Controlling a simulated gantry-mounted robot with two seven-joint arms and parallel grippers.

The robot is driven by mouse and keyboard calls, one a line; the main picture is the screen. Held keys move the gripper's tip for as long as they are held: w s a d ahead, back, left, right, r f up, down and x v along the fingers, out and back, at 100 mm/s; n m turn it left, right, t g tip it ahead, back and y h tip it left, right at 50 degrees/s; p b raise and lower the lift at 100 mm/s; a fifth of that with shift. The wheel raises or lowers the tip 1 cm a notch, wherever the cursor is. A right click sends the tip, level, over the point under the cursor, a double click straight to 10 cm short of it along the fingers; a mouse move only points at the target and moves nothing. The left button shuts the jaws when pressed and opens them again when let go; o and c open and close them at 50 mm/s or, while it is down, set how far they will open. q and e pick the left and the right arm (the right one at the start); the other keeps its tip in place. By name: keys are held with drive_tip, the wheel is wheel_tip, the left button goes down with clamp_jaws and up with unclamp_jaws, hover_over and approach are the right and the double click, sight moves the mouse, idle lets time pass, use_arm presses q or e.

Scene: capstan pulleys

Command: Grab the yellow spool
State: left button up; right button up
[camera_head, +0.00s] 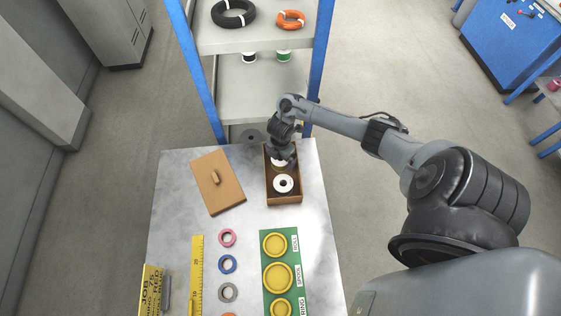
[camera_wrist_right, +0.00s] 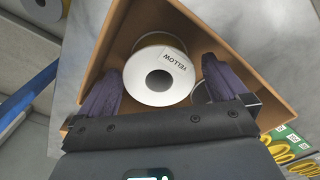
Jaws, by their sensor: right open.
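The yellow spool (camera_wrist_right: 157,72) has a white flange with a label reading "YELLOW". It stands in the brown open box, whose wall (camera_wrist_right: 255,55) shows in the right wrist view. My right gripper (camera_wrist_right: 160,85) is open, with one purple-grey finger on each side of the spool. I cannot tell whether the fingers touch it. In the head view my right gripper (camera_head: 281,160) reaches into the far end of the box (camera_head: 284,200) and covers most of that spool. My left gripper is not in view.
A second white spool (camera_head: 283,183) lies in the near part of the box. The brown lid (camera_head: 217,181) rests left of it. Coloured rings, a yellow ruler (camera_head: 196,275) and a green board (camera_head: 292,250) with yellow discs are nearer. A blue-framed shelf (camera_head: 250,75) stands behind the table.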

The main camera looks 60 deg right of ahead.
drive_tip(key=shift+f, duration=0.3)
drive_tip(key=shift+c, duration=0.2)
drive_tip(key=c, duration=1.1)
drive_tip(key=shift+c, duration=0.2)
drive_tip(key=shift+r, duration=0.15)
